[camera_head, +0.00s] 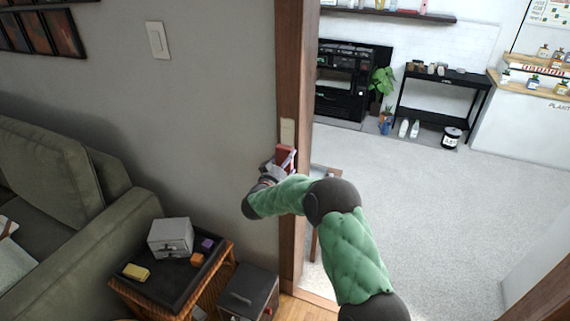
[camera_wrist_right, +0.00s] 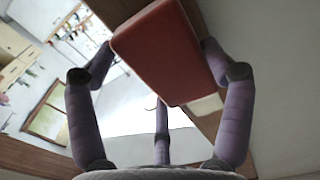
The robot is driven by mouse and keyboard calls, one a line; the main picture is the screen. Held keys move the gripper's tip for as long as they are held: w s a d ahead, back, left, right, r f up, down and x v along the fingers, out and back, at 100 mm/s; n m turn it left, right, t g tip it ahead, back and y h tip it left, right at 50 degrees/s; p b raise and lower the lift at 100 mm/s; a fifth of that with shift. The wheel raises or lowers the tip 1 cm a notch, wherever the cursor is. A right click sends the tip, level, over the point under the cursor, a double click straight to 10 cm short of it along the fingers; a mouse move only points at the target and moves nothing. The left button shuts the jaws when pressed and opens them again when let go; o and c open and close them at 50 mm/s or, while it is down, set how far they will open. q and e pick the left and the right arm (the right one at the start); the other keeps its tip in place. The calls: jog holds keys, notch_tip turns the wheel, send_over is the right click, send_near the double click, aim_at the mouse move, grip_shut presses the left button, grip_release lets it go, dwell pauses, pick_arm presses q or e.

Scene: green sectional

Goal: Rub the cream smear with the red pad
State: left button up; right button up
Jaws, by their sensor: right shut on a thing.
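The red pad (camera_head: 285,157) is held by my right gripper (camera_head: 279,171) at the brown wooden door frame. In the right wrist view the pad (camera_wrist_right: 163,52) fills the space between the purple fingers of the gripper (camera_wrist_right: 160,68), which is shut on it. The cream smear (camera_head: 287,131) is a pale upright patch on the frame, directly above the pad in the head view. A cream patch (camera_wrist_right: 207,105) also shows beside the pad's edge in the wrist view. I cannot tell whether the pad touches the frame. My left gripper is not in view.
A green sofa (camera_head: 60,190) stands at the left. A side table with a black tray (camera_head: 168,292) holds a grey box (camera_head: 171,238), a yellow block (camera_head: 136,272), an orange block (camera_head: 198,259) and a purple block (camera_head: 207,244). A dark box (camera_head: 248,291) stands beside it. Open floor lies beyond the doorway.

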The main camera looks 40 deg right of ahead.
aim_at(286, 152)
jog(key=shift+w+d, duration=0.25)
jog(key=shift+d, duration=0.3)
jog(key=shift+a+r+p, duration=0.15)
jog(key=shift+r+p, duration=1.4)
jog(key=shift+r, duration=0.4)
jog(key=shift+r+p, duration=1.75)
jog(key=shift+r, duration=0.5)
jog(key=shift+r+p, duration=1.1)
jog(key=shift+r, duration=0.35)
jog(key=shift+r, duration=0.1)
jog(key=shift+r+p, duration=1.5)
jog(key=shift+r, duration=0.15)
jog(key=shift+f+b, duration=2.1)
jog(key=shift+f, duration=1.75)
